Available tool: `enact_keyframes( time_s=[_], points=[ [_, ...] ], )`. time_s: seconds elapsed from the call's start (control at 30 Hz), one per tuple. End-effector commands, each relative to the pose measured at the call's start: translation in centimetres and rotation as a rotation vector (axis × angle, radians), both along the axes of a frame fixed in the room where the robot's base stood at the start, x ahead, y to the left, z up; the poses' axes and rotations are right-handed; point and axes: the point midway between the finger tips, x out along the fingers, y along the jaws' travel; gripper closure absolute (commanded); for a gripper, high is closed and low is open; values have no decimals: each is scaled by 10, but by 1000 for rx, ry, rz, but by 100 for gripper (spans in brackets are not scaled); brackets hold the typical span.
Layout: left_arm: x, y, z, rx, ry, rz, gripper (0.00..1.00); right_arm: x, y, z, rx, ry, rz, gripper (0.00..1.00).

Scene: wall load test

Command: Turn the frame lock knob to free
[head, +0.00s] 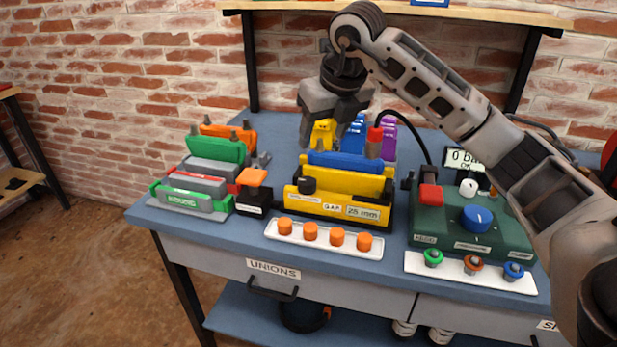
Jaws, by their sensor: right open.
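A yellow frame (338,207) stands in the middle of the blue bench, with a "GAP" label and a "25 mm" label on its front. A small black knob (307,185) sits at the left of its front face; it looks like the frame lock knob, but its setting is too small to read. A blue block (348,161) lies along the frame's top. My left gripper is not in view.
A green control box (450,239) with a blue knob (477,218) and a red button stands at right. A white tray (272,232) of orange plugs lies in front. A green and grey fixture (182,199) stands left. My right arm crosses above the bench's right side.

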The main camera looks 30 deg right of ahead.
Motion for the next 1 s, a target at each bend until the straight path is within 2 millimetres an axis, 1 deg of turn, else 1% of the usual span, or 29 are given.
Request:
enact_keyframes(
  time_s=[0.03,0.4,0.6,0.7,0.8,1.0],
  points=[
    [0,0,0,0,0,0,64,2,0,-10,1,7,2,41],
    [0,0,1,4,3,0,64,33,-1,-83,4,6,6,41],
    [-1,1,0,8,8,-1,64,47,-2,-116,4,4,6,41],
    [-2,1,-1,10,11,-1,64,51,-2,-126,4,2,6,41],
    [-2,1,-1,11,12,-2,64,54,-2,-131,5,0,7,41],
    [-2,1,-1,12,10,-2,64,55,-3,-134,4,0,7,41]
  ],
)
